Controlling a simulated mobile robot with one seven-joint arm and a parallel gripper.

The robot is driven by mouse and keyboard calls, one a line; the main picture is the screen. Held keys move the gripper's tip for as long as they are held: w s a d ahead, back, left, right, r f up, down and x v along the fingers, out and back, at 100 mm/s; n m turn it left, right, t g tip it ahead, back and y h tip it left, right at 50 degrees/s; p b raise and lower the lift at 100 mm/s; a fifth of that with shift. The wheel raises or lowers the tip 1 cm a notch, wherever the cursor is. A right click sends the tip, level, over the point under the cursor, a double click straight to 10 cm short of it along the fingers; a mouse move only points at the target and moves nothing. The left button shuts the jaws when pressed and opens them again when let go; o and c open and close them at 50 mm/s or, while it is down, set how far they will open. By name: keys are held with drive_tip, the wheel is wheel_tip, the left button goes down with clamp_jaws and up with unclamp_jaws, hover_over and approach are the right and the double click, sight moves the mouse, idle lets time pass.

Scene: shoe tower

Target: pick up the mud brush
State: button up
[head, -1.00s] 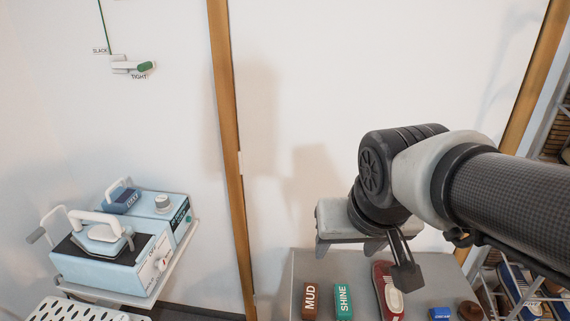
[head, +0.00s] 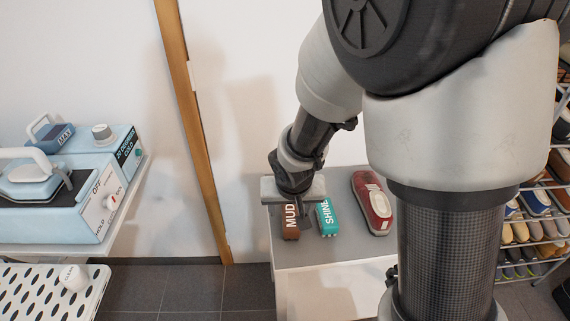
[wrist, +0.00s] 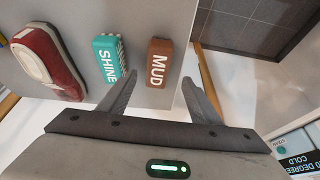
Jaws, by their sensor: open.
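The mud brush (head: 291,231), brown with "MUD" in white letters, lies on the grey top of a cabinet, near its left edge. In the head view my gripper (head: 293,204) hides part of the brush. In the wrist view the mud brush (wrist: 159,78) shows between the two spread fingers of my gripper (wrist: 158,63). The gripper is open and empty; I cannot tell how high it is above the brush.
A teal "SHINE" brush (head: 327,217) lies close to the right of the mud brush. A red and white shoe (head: 373,203) is farther right on the cabinet top (head: 345,180). A shoe rack (head: 535,220) stands right; a light-blue machine (head: 60,205) stands left.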

sight(291, 215)
drive_tip(key=shift+w+d+b+x, duration=0.15)
drive_tip(key=shift+b+x, duration=0.3)
drive_tip(key=shift+x, duration=1.75)
drive_tip(key=shift+w+d+b+x, duration=0.1)
drive_tip(key=shift+b+x, duration=0.35)
drive_tip(key=shift+x, duration=1.7)
drive_tip(key=shift+f+b, duration=0.15)
drive_tip(key=shift+b, duration=0.25)
drive_tip(key=c, duration=1.3)
drive_tip(key=shift+r+p, duration=0.55)
drive_tip(key=shift+p, duration=0.15)
wheel_tip(291, 215, up, 9)
drive_tip(key=p, duration=0.2)
drive_tip(key=shift+r+p, duration=0.25)
drive_tip(key=shift+p, duration=0.05)
